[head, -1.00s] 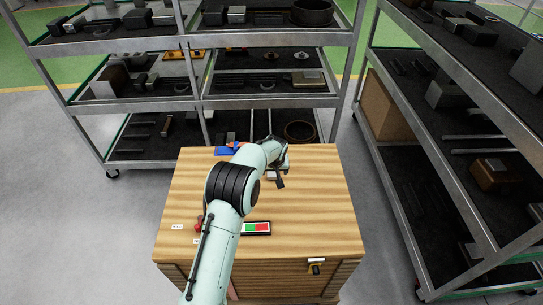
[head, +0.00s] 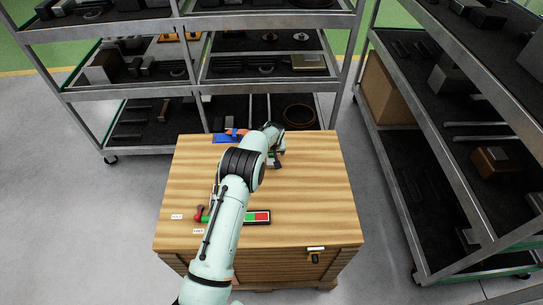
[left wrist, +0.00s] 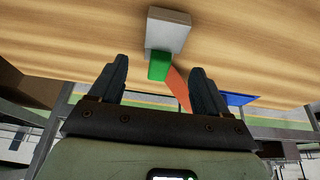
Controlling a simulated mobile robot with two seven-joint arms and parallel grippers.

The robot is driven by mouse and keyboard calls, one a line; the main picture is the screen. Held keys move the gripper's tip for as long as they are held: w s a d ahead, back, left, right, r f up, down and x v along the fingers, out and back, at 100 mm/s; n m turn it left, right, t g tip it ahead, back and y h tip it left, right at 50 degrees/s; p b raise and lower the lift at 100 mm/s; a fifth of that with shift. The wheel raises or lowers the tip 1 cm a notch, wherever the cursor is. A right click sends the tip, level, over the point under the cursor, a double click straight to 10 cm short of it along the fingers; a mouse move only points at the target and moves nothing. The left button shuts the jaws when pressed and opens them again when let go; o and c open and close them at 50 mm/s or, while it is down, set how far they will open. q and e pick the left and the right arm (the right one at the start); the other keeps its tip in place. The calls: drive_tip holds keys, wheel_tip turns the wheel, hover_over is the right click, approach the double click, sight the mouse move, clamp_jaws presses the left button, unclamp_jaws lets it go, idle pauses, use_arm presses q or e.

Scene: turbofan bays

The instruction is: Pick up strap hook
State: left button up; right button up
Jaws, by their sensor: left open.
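In the left wrist view a grey block (left wrist: 170,30) with a green end piece (left wrist: 158,66) lies on the wooden top, and an orange strap (left wrist: 179,88) runs from near the green piece. I cannot tell for certain which part is the strap hook. My left gripper (left wrist: 160,72) is open, with its fingers on either side of the green piece and apart from it. In the head view my left gripper (head: 277,160) is near the back of the wooden crate (head: 310,190), and the arm hides part of this area. My right gripper is out of view.
A blue piece (head: 224,138) lies at the crate's back edge. A red-and-green panel (head: 258,217) and a red-knobbed lever (head: 200,212) are at the front left. Metal shelving (head: 120,93) stands behind and more shelving (head: 440,130) at right. The crate's right side is clear.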

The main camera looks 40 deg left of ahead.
sight(271, 155)
use_arm(q)
drive_tip(key=p+x, duration=0.1)
drive_tip(key=x, duration=0.3)
drive_tip(key=shift+w+a+f+p, duration=0.15)
drive_tip(key=shift+w+f+p, duration=0.1)
drive_tip(key=shift+f+p, duration=0.1)
drive_tip(key=shift+s, duration=0.15)
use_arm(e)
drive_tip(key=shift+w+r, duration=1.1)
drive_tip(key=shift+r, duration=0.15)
use_arm(q)
drive_tip(key=shift+c, duration=0.6)
drive_tip(key=c, duration=1)
drive_tip(key=shift+c, duration=0.6)
drive_tip(key=shift+r, duration=0.15)
